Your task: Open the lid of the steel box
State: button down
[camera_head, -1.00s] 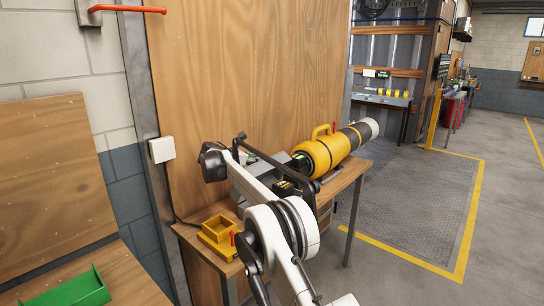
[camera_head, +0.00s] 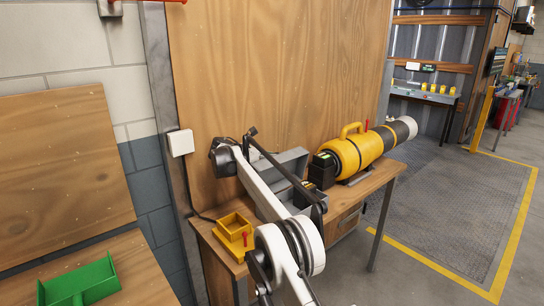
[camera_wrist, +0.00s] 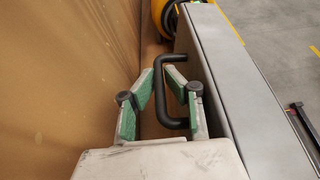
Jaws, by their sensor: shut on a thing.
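The grey steel box (camera_head: 270,209) stands on the wooden workbench, partly hidden behind my white arm in the head view. Its lid (camera_head: 290,160) appears raised at the back, towards the wooden panel. In the wrist view the lid (camera_wrist: 232,85) shows nearly edge-on, with a black bar handle (camera_wrist: 176,123) on its panel-facing side. My gripper (camera_wrist: 160,76), with green-padded fingers, is shut on the handle, one finger on each side of it. In the head view the fingers are hidden behind the arm.
A yellow blower-like machine (camera_head: 356,154) and a small black-and-green device (camera_head: 322,170) stand right of the box. A yellow tray (camera_head: 234,232) sits to its left. The wooden panel (camera_head: 270,70) rises close behind. Open floor (camera_head: 450,215) lies to the right.

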jog(key=c, duration=1.8)
grip_release()
jog(key=shift+a, duration=0.1)
jog(key=v, duration=1.2)
jog(key=shift+r, duration=0.1)
